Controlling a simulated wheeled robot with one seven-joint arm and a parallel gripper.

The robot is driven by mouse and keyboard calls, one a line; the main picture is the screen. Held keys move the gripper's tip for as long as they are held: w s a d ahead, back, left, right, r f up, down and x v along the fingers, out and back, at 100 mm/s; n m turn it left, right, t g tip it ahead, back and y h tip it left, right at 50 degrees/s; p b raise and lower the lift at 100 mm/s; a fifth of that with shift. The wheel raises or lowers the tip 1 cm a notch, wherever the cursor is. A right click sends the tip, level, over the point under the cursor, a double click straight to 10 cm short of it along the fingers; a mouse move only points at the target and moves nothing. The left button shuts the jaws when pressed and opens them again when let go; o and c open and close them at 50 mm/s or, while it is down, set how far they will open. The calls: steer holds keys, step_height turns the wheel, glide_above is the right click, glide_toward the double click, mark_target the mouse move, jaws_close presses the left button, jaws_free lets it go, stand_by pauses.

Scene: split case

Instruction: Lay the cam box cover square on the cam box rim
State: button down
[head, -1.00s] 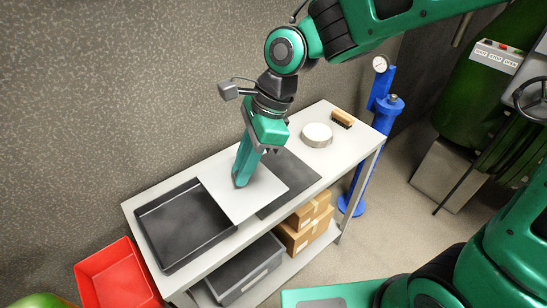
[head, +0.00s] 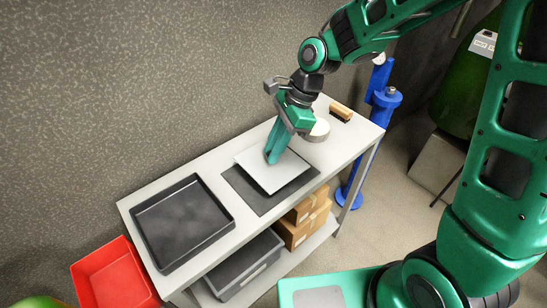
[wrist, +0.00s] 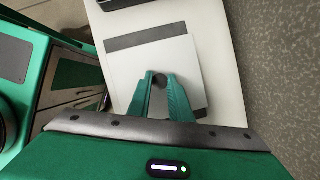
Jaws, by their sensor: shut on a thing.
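The cam box cover is most likely the flat, light grey square plate (head: 259,174); it also shows in the wrist view (wrist: 135,70). My gripper (head: 270,160) is shut on it near its middle. In the wrist view the fingers (wrist: 160,80) close around a small dark knob on the plate. The plate lies over the dark mat (head: 246,197) on the bench; I cannot tell whether it touches it. A black, shallow, open box with a raised rim (head: 142,218) stands left of the plate, empty. I cannot tell whether this is the cam box.
The pale bench (head: 208,163) has a round light tin (head: 320,130) and a brush (head: 341,111) at its right end. Cartons (head: 303,232) and a grey bin (head: 245,270) sit below. A red bin (head: 113,275) is left, a blue stand (head: 379,125) right.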

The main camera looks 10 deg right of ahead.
steer(key=shift+f, duration=1.9)
steer(key=shift+f, duration=0.1)
steer(key=c, duration=1.6)
jaws_free()
steer(key=v, duration=1.2)
steer(key=shift+a, duration=0.1)
